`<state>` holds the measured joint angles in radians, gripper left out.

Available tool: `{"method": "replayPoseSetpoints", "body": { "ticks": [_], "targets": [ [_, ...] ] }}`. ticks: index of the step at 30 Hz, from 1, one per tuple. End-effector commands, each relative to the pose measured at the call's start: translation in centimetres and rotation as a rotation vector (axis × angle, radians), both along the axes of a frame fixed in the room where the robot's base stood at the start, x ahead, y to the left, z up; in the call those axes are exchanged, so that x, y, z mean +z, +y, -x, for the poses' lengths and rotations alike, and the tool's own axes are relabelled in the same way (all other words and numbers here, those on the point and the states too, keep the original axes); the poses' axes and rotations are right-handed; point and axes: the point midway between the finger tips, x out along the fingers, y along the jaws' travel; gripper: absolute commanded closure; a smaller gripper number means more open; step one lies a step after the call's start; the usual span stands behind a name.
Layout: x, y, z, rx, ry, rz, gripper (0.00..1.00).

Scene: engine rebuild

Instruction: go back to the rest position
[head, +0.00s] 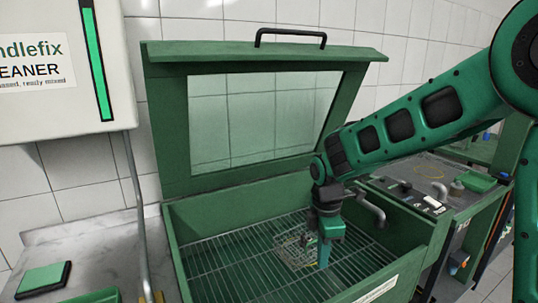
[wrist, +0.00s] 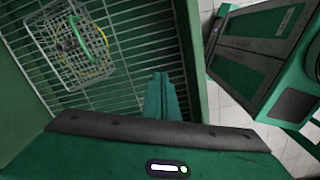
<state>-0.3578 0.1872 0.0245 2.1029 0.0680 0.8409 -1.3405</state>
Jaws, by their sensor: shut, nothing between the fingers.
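My gripper (head: 323,256) is inside the green wash cabinet (head: 190,222), low over its wire grate. In the wrist view my gripper's fingers (wrist: 161,97) are together, with nothing between them. A small wire basket (wrist: 62,55) lies on the grate (wrist: 120,20), apart from the fingers. It holds a dark part, a green piece and a yellow ring, too small to name. In the head view the basket (head: 294,250) is just left of my gripper and partly hidden by it.
The cabinet's windowed lid (head: 260,52) stands open behind. A metal spout (head: 372,206) is close to the right of my wrist. A workbench (head: 420,185) with small items is at the right. A cleaner dispenser (head: 60,85) hangs at the left above a counter with a green pad (head: 42,278).

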Motion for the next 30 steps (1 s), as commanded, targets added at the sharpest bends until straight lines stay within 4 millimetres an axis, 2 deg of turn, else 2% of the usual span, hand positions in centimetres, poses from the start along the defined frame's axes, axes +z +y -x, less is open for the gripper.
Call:
{"method": "replayPoseSetpoints", "body": {
  "ticks": [1,5,8,12,16,19,24,27,30],
  "targets": [
    [0.8,-1.8,0.4,-0.077,-0.008,0.002,1.0],
    [2.4,-6.7,2.1,-0.326,-0.019,0.011,1.0],
    [3.9,-11.5,4.6,-0.588,-0.028,0.014,1.0],
    [5.5,-17.5,9.1,-0.983,-0.041,0.014,1.0],
    [6.3,-21.8,14.2,-1.348,-0.046,0.008,1.0],
    [6.6,-24.2,18.3,-1.622,-0.044,-0.002,1.0],
    [6.4,-26.2,23.9,-1.999,-0.034,-0.02,1.0],
    [6.1,-26.6,25.9,-2.137,-0.025,-0.026,1.0],
    [5.9,-26.8,27.0,-2.208,-0.019,-0.028,1.0]
  ]
}}
